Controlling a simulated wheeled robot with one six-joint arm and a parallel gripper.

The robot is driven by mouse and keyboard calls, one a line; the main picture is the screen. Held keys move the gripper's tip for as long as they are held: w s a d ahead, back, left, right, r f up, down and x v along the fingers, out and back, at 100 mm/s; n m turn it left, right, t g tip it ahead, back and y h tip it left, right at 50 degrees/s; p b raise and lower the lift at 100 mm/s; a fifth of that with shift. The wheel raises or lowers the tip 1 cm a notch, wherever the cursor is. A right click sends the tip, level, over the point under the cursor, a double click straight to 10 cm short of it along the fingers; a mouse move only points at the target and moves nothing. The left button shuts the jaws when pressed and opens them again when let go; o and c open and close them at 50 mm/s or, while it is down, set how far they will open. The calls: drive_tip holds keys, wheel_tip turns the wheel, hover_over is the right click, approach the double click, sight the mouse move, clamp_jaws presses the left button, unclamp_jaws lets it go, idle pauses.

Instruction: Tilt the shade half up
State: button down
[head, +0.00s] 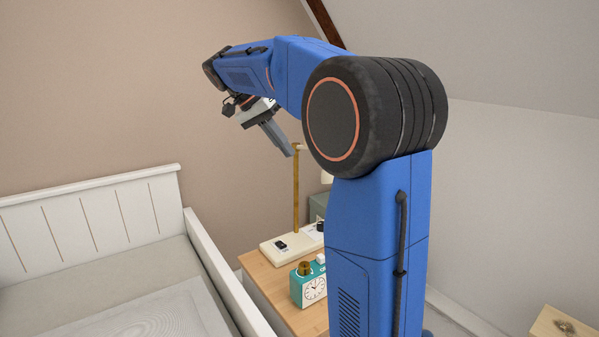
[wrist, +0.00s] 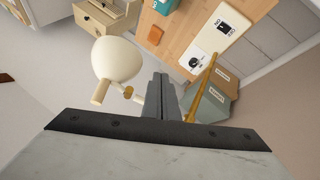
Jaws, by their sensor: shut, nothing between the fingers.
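The lamp's cream shade (wrist: 117,60) shows in the wrist view, left of my fingers, with a short peg (wrist: 100,92) on its rim and a brass knob (wrist: 128,92) beside it. In the head view only a sliver of the shade (head: 326,177) shows past my arm. The brass post (head: 296,195) rises from a cream base (head: 272,251) with a dark switch (head: 281,245). The base also shows in the wrist view (wrist: 213,42). My gripper (head: 291,152) is shut and empty, near the post top in the head view. In the wrist view its fingers (wrist: 161,80) lie between shade and post, apart from the shade.
A grey-green box (wrist: 215,95) stands near the post. A white bed (head: 100,300) fills the left. The sloped ceiling and wall are at right.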

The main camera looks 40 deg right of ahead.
drive_tip(key=s+d+f, duration=0.5)
drive_tip(key=d+f, duration=0.1)
drive_tip(key=f, duration=0.1)
drive_tip(key=shift+s+d+m, duration=0.15)
drive_tip(key=shift+d+m, duration=0.15)
drive_tip(key=shift+d, duration=0.1)
idle(0.3)
drive_tip(key=shift+s+d+r, duration=0.1)
drive_tip(key=shift+s+r, duration=0.05)
drive_tip(key=shift+s, duration=0.6)
drive_tip(key=shift+w, duration=0.1)
